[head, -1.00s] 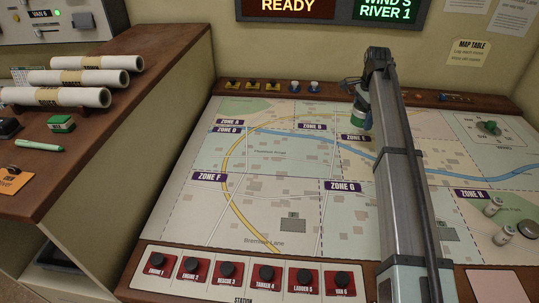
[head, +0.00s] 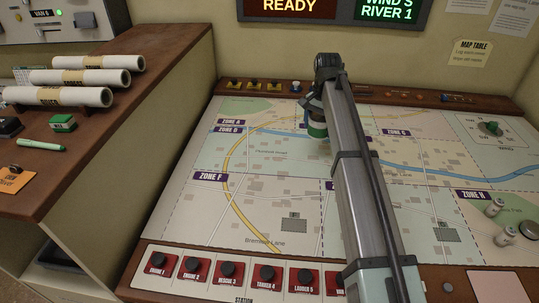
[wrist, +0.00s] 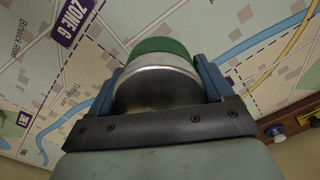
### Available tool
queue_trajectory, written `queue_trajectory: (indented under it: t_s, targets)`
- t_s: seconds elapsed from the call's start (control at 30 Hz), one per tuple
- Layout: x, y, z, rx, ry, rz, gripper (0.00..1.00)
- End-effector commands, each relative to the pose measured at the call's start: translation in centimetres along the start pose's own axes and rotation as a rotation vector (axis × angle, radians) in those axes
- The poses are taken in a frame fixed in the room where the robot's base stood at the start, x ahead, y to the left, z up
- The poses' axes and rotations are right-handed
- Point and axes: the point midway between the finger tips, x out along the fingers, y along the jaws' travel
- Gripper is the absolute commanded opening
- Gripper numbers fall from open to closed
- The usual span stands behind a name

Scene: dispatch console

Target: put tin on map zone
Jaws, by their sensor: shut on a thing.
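The tin (wrist: 157,62), green with a silvery metal end, is between the blue fingers of my gripper (wrist: 156,85) in the wrist view. My gripper is shut on it. In the head view the tin's green side (head: 317,130) shows below my gripper (head: 316,117), over the upper middle of the map (head: 270,180). The tin appears held above the map; the exact gap is hard to tell. The Zone F label (head: 211,177) is to the lower left, and the Zone G label (wrist: 77,18) shows in the wrist view. My arm hides part of the map's middle.
Red button plates (head: 227,270) line the front edge. The map's left half is clear.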

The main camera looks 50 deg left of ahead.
Motion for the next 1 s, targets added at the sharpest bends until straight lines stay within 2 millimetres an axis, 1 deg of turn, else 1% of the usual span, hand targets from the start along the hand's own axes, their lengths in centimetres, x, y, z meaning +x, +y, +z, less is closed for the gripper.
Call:
queue_trajectory:
  t_s: [0.1, 0.27, 0.37, 0.6, 0.83, 1.0]
  targets:
    - [0.0, 0.0, 0.0, -0.065, -0.001, 0.001, 0.41]
    - [0.5, 0.0, 0.0, -0.100, -0.001, 0.001, 0.41]
    - [1.6, 0.1, 0.0, -0.103, -0.001, 0.001, 0.41]
    - [5.4, 0.1, 0.1, -0.101, -0.002, 0.001, 0.41]
    - [7.1, 0.0, 0.0, -0.101, -0.001, 0.000, 0.41]
    - [9.2, 0.1, 0.0, -0.100, -0.002, 0.001, 0.41]
